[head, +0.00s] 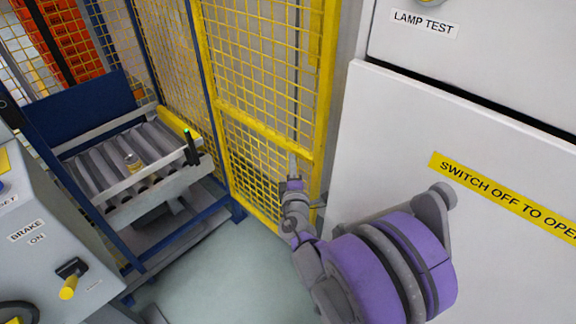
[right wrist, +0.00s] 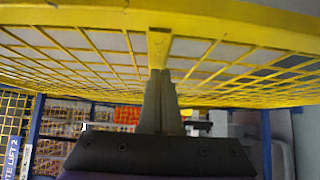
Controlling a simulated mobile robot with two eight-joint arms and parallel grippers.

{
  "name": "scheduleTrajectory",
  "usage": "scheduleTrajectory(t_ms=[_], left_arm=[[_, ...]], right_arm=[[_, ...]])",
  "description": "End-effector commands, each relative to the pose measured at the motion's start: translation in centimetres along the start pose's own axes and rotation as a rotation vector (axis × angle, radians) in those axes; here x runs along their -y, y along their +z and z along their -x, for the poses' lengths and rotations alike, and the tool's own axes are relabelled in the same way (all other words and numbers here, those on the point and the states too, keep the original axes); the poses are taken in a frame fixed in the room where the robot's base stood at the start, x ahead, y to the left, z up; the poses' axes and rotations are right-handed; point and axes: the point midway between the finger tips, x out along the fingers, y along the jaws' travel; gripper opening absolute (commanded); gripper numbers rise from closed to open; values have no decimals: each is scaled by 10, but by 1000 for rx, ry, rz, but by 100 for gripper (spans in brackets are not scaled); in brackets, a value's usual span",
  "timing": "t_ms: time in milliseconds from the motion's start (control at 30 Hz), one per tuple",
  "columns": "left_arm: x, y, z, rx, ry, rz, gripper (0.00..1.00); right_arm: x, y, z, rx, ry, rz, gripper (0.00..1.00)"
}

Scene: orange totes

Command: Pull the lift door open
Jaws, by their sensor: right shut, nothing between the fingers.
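The lift door (head: 262,130) is a yellow-framed mesh panel in the middle of the head view, with a crossbar at mid-height. I cannot tell whether it stands slightly ajar. My right gripper (head: 293,165) is at the door's right part, near the crossbar's right end. In the right wrist view its fingers (right wrist: 160,85) are together and empty. Their tips overlap a short yellow upright (right wrist: 158,45) of the mesh frame; I cannot tell whether they touch it. My left gripper is not in view.
A grey control panel (head: 45,245) is at the far left. A white cabinet (head: 400,140) stands close on the right. The floor (head: 225,275) in front of the door is clear.

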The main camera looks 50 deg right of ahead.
Motion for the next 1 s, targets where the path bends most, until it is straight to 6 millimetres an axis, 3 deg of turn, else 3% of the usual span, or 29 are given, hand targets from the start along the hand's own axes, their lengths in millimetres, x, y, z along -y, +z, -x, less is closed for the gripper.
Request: scheduleTrajectory(t_ms=[433,800,1000], left_arm=[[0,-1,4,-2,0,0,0],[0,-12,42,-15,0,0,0],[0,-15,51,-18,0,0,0]], right_arm=[[-8,0,0,0,1,0,0],[-77,0,1,0,2,0,0],[-98,0,0,0,1,0,0]])
